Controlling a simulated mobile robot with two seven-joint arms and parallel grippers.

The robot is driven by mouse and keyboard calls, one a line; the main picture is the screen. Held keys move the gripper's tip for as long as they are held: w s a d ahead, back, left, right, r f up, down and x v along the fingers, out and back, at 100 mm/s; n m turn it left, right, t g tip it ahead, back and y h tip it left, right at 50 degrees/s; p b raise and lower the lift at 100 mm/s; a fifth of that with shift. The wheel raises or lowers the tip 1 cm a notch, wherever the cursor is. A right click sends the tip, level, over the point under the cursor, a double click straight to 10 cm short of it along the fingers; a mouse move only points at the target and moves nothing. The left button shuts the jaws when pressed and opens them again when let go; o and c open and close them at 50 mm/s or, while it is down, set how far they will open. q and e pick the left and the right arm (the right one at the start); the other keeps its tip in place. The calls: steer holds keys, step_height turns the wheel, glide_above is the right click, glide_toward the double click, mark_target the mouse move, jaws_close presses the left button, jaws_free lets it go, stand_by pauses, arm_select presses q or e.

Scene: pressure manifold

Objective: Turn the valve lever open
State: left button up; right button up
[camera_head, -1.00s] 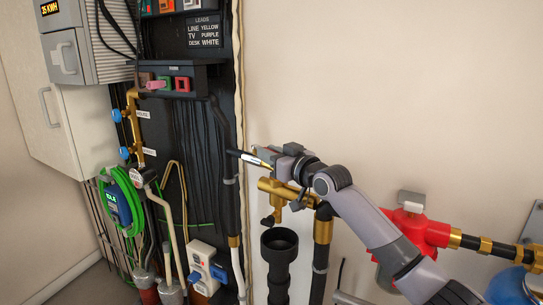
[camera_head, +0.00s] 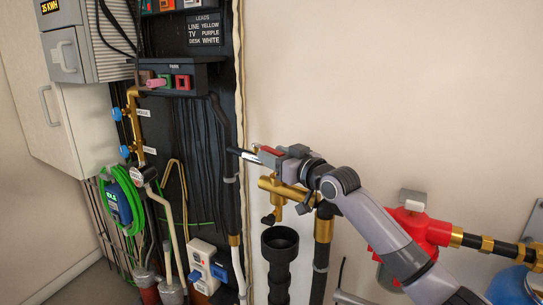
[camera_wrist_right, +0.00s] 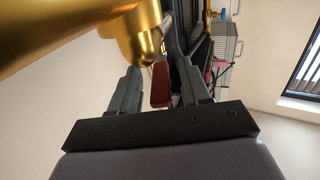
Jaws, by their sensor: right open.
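The brass valve (camera_head: 284,188) sits on the pipework beside the black panel, with a brass outlet hanging below. Its red lever (camera_head: 271,150) shows just at my right gripper (camera_head: 264,156), whose arm comes in from the lower right. In the right wrist view the red lever (camera_wrist_right: 161,86) lies between the two grey fingers of the right gripper (camera_wrist_right: 158,72), with a gap on each side. The right gripper is open. Brass pipework (camera_wrist_right: 95,25) fills the upper left of that view, close to the fingers. My left gripper is not in view.
A black funnel-like pipe (camera_head: 280,245) stands below the valve. A red regulator (camera_head: 412,232) on a blue cylinder (camera_head: 512,287) is at the lower right. The wall above is bare.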

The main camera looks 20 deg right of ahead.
steer(key=shift+b+v, duration=0.4)
steer(key=shift+v, duration=2.3)
